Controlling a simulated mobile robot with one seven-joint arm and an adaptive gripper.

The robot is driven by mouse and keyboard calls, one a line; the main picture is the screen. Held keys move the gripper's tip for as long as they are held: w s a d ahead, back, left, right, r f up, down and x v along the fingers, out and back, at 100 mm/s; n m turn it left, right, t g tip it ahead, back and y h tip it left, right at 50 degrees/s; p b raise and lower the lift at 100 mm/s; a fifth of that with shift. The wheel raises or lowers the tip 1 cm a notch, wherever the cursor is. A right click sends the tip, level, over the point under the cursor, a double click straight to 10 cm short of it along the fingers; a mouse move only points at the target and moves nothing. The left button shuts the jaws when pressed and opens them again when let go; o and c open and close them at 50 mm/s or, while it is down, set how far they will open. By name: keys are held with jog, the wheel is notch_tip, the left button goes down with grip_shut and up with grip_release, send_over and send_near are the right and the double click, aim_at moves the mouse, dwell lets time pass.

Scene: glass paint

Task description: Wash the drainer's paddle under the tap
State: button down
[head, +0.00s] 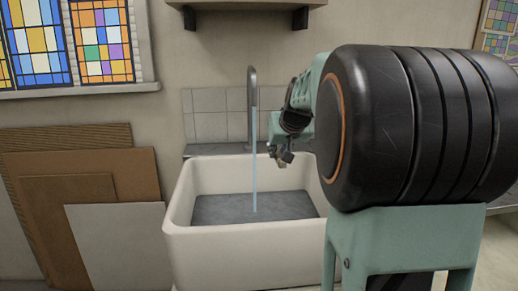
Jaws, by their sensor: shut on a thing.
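The tap (252,90) is a grey, curved pipe rising behind the sink. A thin pale-blue stream of water (254,165) runs straight down from it into the white sink (245,245), which has a grey floor. My gripper (282,160) is small in the view, above the sink's back right part and just right of the stream, apart from it in the picture. It is shut on the paddle, but the paddle's shape is too small and dark to make out. My large dark arm link hides the sink's right side.
Brown and grey boards (85,210) lean against the wall left of the sink. A shelf (240,5) hangs above the tap. Grey tiles (210,125) cover the wall behind it. A counter edge (503,200) shows at the far right. The space left of the stream is clear.

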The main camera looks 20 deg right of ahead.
dwell(0.3)
jog(key=s+d+r, duration=0.1)
jog(key=s+r, duration=0.3)
jog(key=shift+s+d, duration=0.35)
